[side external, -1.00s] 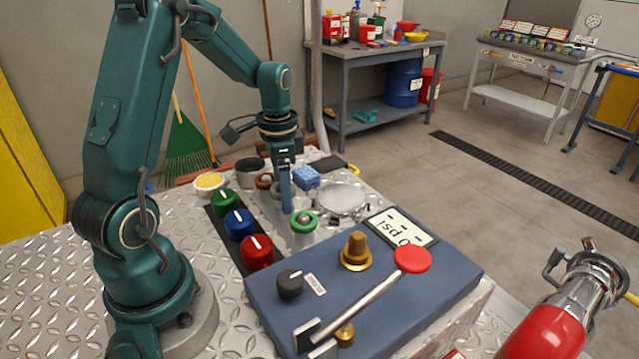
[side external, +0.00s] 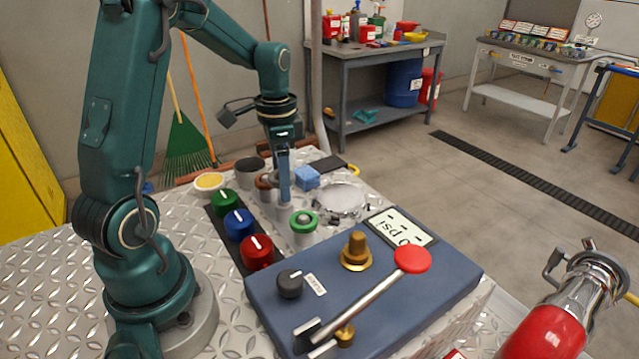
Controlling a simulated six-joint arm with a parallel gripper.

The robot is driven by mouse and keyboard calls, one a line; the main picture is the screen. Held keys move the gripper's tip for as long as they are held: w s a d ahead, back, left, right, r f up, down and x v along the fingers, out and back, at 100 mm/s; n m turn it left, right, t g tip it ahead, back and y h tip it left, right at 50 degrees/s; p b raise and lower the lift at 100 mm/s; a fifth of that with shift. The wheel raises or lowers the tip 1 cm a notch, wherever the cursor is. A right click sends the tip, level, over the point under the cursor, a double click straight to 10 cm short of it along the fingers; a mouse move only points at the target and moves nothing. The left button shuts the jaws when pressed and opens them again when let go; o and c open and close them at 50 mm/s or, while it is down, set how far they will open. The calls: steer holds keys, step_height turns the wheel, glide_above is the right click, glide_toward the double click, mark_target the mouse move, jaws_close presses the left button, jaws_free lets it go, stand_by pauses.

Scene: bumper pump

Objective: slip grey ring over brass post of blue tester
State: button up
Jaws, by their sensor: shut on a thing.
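The blue tester (side external: 440,280) lies in the foreground, with the brass post (side external: 356,245) standing upright on its top on a wider brass base. Nothing is around the post. My gripper (side external: 284,198) points down behind the tester, between a brown ring (side external: 265,181) and a green-topped piece (side external: 303,219). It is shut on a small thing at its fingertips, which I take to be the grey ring. The fingers mostly hide that ring, and I cannot tell whether it is clear of the surface below. My gripper is well behind and left of the brass post.
A lever with a red knob (side external: 412,259) lies across the tester beside the post. Green, blue and red dials (side external: 257,251) stand in a row left of it. A blue sponge (side external: 307,177), a yellow-filled bowl (side external: 210,183) and a dark cup (side external: 250,165) are near my gripper.

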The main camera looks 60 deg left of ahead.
steer(key=shift+s+d+r, duration=0.1)
steer(key=shift+s+r, duration=0.05)
steer(key=shift+r, duration=0.05)
steer(key=w+d+r+m, duration=0.3)
steer(key=d+m, duration=0.2)
steer(key=d, duration=0.4)
step_height(320, 180, up, 2)
steer(key=m, duration=0.4)
glide_above(358, 235)
steer(key=shift+w+a+r, duration=0.1)
steer(key=shift+a+r, duration=0.1)
steer(key=shift+a, duration=0.05)
steer(key=shift+d+f, duration=0.2)
steer(key=shift+d, duration=0.1)
steer(key=shift+f, duration=1.8)
steer(key=shift+f, duration=0.15)
steer(key=shift+f, duration=0.3)
steer(key=shift+f, duration=0.35)
steer(key=shift+f, duration=0.4)
